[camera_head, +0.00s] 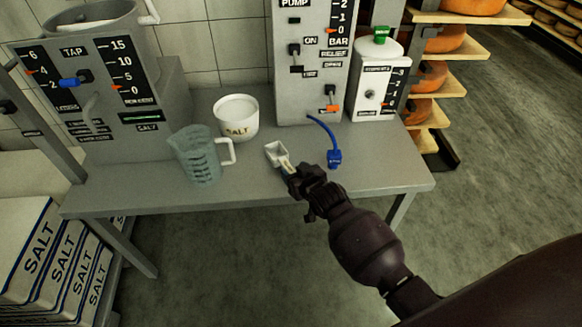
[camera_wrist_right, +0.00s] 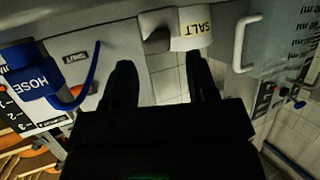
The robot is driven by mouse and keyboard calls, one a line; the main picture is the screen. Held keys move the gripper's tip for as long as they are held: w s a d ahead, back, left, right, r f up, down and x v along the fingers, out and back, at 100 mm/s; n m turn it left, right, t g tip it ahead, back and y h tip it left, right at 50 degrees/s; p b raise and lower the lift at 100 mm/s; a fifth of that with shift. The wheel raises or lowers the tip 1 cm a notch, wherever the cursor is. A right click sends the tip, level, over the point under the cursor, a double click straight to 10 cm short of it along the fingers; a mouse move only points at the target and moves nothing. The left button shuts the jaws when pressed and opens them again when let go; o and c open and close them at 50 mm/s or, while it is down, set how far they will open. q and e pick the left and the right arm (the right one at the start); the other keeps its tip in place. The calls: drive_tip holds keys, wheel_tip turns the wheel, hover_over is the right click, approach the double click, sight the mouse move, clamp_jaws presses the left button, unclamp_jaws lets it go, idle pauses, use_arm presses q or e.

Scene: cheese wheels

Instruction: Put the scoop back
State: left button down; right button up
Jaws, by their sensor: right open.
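The white scoop (camera_head: 277,154) is on the grey table, in front of and to the right of the white salt tub (camera_head: 237,120). Its handle end points to my right gripper (camera_head: 291,172), which is open, and is partly hidden there. In the right wrist view a white piece that looks like the scoop (camera_wrist_right: 156,28) shows beyond the gap between my open fingers (camera_wrist_right: 162,78), beside the salt tub (camera_wrist_right: 194,28). I cannot tell whether the fingers touch the handle. My left gripper is not in view.
A clear measuring jug (camera_head: 197,160) stands left of the tub. A blue hose end (camera_head: 334,157) hangs from the pump panel (camera_head: 308,70) at the right. A white dispenser (camera_head: 375,85) stands at the back right. The table (camera_head: 240,190) is clear in front.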

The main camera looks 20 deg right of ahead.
use_arm(q)
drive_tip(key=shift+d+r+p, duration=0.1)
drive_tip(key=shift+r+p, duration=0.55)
drive_tip(key=shift+p, duration=0.05)
use_arm(e)
drive_tip(key=s+d+g, duration=0.1)
drive_tip(key=s+d, duration=0.1)
drive_tip(key=s, duration=1.4)
drive_tip(key=s+d+g+h, duration=0.1)
drive_tip(key=s+d, duration=0.2)
drive_tip(key=s, duration=1.3)
drive_tip(key=shift+s+f+g+h, duration=0.3)
drive_tip(key=shift+s+f, duration=0.1)
drive_tip(key=shift+f, duration=0.05)
use_arm(q)
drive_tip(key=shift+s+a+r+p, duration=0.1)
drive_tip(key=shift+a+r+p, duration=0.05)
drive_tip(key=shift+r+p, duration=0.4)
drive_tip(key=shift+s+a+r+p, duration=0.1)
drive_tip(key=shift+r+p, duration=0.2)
drive_tip(key=shift+p, duration=0.3)
use_arm(e)
drive_tip(key=shift+s+d+r, duration=0.1)
drive_tip(key=shift+s+r, duration=0.05)
drive_tip(key=shift+r, duration=0.65)
